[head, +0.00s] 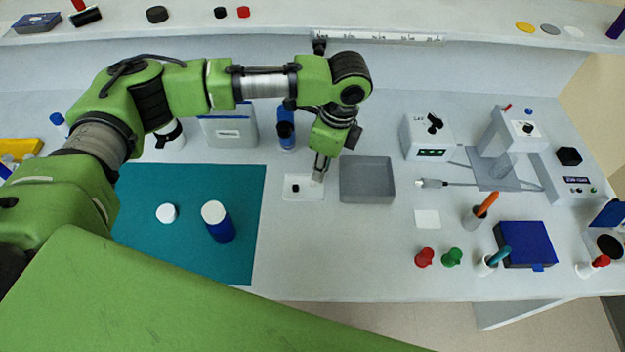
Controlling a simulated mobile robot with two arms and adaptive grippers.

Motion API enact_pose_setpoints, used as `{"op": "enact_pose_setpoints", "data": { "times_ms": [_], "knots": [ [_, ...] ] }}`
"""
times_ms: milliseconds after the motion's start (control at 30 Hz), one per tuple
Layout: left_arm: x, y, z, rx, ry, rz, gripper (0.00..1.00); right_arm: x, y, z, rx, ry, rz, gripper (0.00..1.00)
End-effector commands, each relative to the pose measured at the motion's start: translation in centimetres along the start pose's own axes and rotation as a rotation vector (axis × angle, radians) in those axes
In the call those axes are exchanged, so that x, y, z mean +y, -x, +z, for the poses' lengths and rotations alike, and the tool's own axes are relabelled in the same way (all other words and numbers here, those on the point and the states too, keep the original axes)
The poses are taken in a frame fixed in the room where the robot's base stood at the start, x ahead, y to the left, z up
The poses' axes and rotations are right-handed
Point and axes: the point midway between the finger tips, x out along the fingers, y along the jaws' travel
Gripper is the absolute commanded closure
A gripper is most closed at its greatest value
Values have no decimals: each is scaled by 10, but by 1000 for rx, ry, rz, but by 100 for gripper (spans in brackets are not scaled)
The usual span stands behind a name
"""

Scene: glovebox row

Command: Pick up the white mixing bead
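My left gripper (319,172) points down over the right part of a small white card or dish (303,195) on the bench. A small black piece (295,187) lies on the card, left of the fingertips. I cannot make out a white mixing bead; white on white at the fingertips is too small to tell, and the fingers cover part of the card. Whether the fingers are open or shut does not show. My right gripper is not in view.
A grey tray (367,192) stands just right of the gripper. A teal mat (190,250) holds a white round cap (167,213) and a blue bottle with a white lid (218,222). Another blue bottle (286,130) stands behind. A cable plug (432,183) lies right of the tray.

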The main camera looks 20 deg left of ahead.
Motion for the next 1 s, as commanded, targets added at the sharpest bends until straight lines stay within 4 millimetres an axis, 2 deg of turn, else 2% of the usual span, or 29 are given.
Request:
{"op": "enact_pose_setpoints", "data": {
  "times_ms": [167,300,500,733,800,1000],
  "knots": [
    [0,-11,4,-1,1,2,85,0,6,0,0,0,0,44],
    [-1,-32,13,-3,1,3,85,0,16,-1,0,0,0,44],
    [-1,-54,11,0,-1,0,85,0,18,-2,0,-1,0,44],
    [-1,-56,11,0,-2,-1,85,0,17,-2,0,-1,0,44],
    [-1,-56,11,0,-1,-1,96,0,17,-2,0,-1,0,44],
    [-1,-56,11,0,-1,-1,96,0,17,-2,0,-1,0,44]
  ]
}}
